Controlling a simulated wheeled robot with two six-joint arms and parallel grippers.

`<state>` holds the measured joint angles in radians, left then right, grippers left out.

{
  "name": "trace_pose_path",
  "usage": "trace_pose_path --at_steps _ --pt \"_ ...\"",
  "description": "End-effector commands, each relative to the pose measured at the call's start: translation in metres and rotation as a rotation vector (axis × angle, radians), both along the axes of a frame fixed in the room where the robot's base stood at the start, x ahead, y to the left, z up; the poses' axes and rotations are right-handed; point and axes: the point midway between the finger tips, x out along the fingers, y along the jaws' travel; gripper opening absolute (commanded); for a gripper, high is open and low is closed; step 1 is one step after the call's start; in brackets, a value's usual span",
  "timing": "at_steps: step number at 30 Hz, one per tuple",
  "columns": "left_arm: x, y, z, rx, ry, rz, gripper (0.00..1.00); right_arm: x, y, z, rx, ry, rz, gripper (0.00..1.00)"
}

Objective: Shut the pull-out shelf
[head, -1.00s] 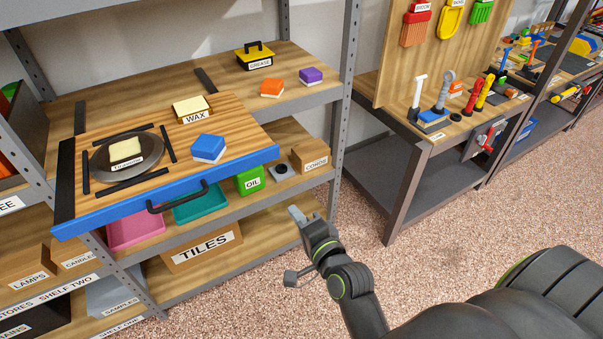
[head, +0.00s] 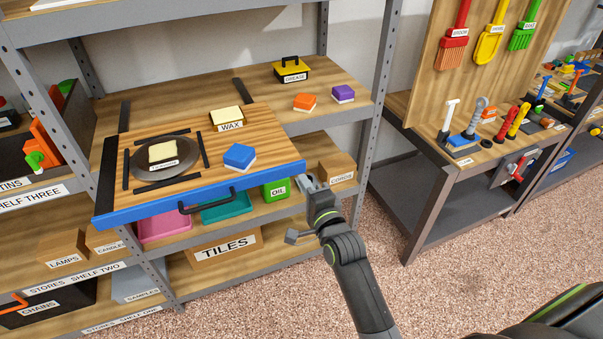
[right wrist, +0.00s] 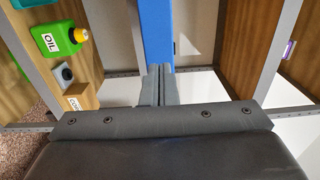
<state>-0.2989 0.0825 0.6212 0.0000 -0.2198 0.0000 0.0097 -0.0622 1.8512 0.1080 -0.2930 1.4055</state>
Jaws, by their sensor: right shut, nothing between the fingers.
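The pull-out shelf, a wooden board with a blue front edge (head: 200,196) and a black handle (head: 207,206), sticks out from the steel rack in the head view. It carries a dark round plate with a labelled yellow-topped block (head: 163,153), a WAX block (head: 227,118) and a blue block (head: 239,156). My right gripper (head: 303,182) is shut and empty at the right end of the blue edge. In the right wrist view the closed fingers (right wrist: 161,72) point at the blue front (right wrist: 155,35); I cannot tell whether they touch. My left gripper is out of view.
Below the board are a pink tray (head: 163,229), a teal tray (head: 225,211), a green OIL can (head: 275,189) and a CORDS box (head: 337,172). A rack post (head: 377,100) stands right of the gripper. A workbench (head: 450,150) is further right, with open floor before it.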

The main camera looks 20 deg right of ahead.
Motion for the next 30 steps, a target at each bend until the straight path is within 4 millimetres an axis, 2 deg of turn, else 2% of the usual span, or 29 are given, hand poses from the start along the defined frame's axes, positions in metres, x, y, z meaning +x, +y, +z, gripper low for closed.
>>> trace_pose_path --at_steps 3,7,24,30 --pt "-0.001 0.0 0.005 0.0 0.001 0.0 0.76 0.014 0.001 0.002 -0.001 0.0 0.0 0.0" --pt "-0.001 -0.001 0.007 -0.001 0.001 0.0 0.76 0.023 0.001 0.001 -0.001 0.0 0.0 0.0" --pt "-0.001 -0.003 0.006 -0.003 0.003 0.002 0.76 0.03 0.001 0.0 -0.002 0.0 0.0 0.0" --pt "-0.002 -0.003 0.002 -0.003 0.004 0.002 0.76 0.053 0.002 0.0 -0.003 -0.002 0.001 0.0"
